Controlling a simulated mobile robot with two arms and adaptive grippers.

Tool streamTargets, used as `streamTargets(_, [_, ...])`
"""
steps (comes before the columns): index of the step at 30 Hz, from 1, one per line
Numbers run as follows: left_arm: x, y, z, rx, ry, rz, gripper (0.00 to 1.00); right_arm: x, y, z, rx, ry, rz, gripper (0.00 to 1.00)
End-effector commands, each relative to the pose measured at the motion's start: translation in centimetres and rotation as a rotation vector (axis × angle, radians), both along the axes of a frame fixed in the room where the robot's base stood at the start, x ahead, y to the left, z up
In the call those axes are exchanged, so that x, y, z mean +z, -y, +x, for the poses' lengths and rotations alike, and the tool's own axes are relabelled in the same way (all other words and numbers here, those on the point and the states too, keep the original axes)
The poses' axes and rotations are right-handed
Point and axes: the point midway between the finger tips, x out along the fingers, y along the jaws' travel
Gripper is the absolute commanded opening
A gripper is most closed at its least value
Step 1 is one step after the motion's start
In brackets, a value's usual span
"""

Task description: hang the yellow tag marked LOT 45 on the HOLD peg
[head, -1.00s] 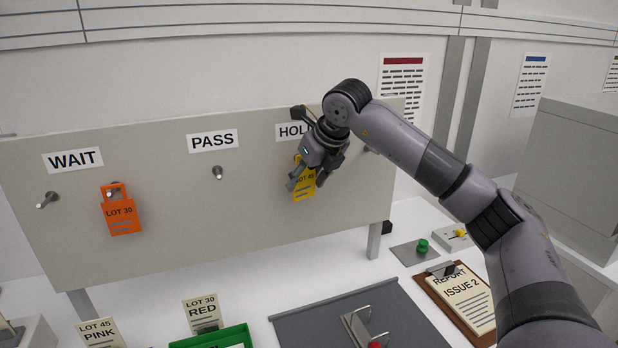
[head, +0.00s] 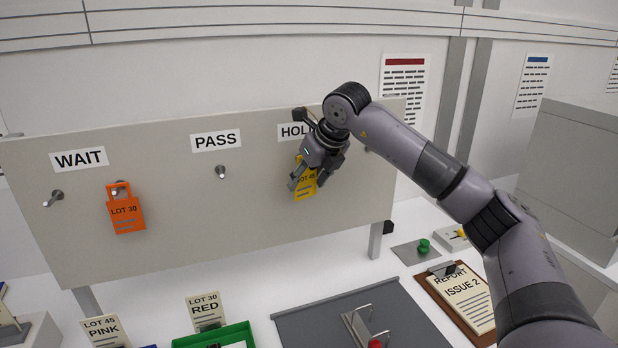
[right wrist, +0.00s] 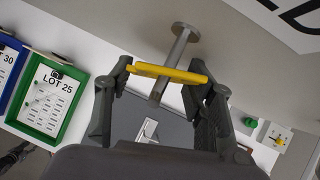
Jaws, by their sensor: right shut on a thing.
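The yellow tag (head: 304,188) is upright in front of the board below the HOLD label (head: 293,132), partly covered by my right gripper (head: 312,176). In the right wrist view my gripper's two fingers are shut on the yellow tag (right wrist: 168,73), seen edge-on. The HOLD peg (right wrist: 181,46) shows there as a grey shaft with a round flange at the board. The tag's top bar crosses over the shaft, and the peg's free end shows on the near side, so the peg appears to pass through the tag's opening.
On the board (head: 180,240), the WAIT peg (head: 54,198) and PASS peg (head: 221,171) are bare. An orange LOT 30 tag (head: 126,211) hangs between them. Below are a green tray (head: 236,331), a grey mat (head: 300,325) and a clipboard (head: 455,296).

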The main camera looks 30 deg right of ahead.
Motion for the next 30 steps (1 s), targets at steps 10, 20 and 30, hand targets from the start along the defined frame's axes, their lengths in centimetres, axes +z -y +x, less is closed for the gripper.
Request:
streamTargets(10, [0.0,0.0,0.0,-0.001,0.0,0.0,0.4,-0.1,-0.1,0.1,0.002,0.004,0.0,0.7])
streamTargets(20, [0.0,0.0,0.0,0.0,0.001,0.0,0.4,0.3,0.0,0.2,0.001,0.01,0.001,0.73])
streamTargets(30, [0.0,0.0,0.0,0.001,0.001,0.0,0.4,3.8,0.0,-2.2,0.002,0.01,-0.001,0.73])
